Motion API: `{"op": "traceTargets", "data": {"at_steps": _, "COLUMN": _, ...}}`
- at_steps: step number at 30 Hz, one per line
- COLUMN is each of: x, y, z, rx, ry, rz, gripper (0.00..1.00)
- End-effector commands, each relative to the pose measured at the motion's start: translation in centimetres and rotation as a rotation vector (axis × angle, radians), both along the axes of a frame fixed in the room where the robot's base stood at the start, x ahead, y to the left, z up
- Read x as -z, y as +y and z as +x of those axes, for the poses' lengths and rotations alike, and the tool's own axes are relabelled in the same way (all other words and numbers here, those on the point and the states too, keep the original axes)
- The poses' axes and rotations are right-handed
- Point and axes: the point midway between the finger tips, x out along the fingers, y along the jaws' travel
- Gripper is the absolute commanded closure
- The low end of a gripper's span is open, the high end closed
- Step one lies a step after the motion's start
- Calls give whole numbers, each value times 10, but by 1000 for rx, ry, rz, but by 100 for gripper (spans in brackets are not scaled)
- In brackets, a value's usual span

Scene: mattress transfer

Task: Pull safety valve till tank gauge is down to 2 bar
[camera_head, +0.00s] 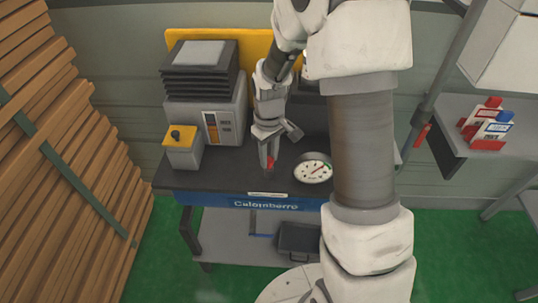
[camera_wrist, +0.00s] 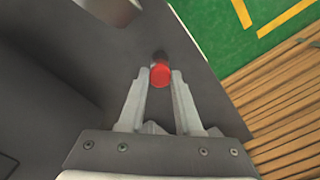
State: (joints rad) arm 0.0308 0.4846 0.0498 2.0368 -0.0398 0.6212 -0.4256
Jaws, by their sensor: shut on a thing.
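The safety valve has a red cap (camera_wrist: 160,74), which sits between my fingertips in the wrist view. My gripper (camera_wrist: 160,80) is shut on it from above. In the head view my gripper (camera_head: 268,160) points down at the dark bench top, and a bit of the red valve (camera_head: 269,164) shows at its tips. The tank gauge (camera_head: 313,171) is a round white dial just right of the gripper, near the front edge. Its needle shows, but the reading is too small to tell. The valve's stem is mostly hidden.
The dark bench (camera_head: 225,180) has a blue front strip (camera_head: 215,203). A grey finned machine (camera_head: 205,95) and a yellow-topped box (camera_head: 182,146) stand at its left. Stacked planks (camera_head: 50,130) fill the left side. A side table (camera_head: 480,125) with red-and-white packs stands at right.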

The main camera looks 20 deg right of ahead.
Motion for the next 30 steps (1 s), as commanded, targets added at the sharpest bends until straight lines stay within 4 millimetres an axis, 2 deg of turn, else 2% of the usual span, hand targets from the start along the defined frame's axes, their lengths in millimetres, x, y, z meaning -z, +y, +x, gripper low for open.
{"op": "traceTargets", "data": {"at_steps": 6, "x": -17, "y": 0, "z": 0, "rx": 0, "ry": 0, "rz": 0, "gripper": 100}}
{"op": "traceTargets", "data": {"at_steps": 13, "x": -16, "y": 0, "z": 0, "rx": 0, "ry": 0, "rz": 0, "gripper": 100}}
{"op": "traceTargets", "data": {"at_steps": 14, "x": -16, "y": 0, "z": 0, "rx": 0, "ry": 0, "rz": 0, "gripper": 65}}
{"op": "traceTargets", "data": {"at_steps": 18, "x": -16, "y": 0, "z": 0, "rx": 0, "ry": 0, "rz": 0, "gripper": 40}}
{"op": "traceTargets", "data": {"at_steps": 19, "x": -16, "y": 0, "z": 0, "rx": 0, "ry": 0, "rz": 0, "gripper": 36}}
{"op": "traceTargets", "data": {"at_steps": 30, "x": -21, "y": 0, "z": 1, "rx": 0, "ry": -2, "rz": 0, "gripper": 36}}
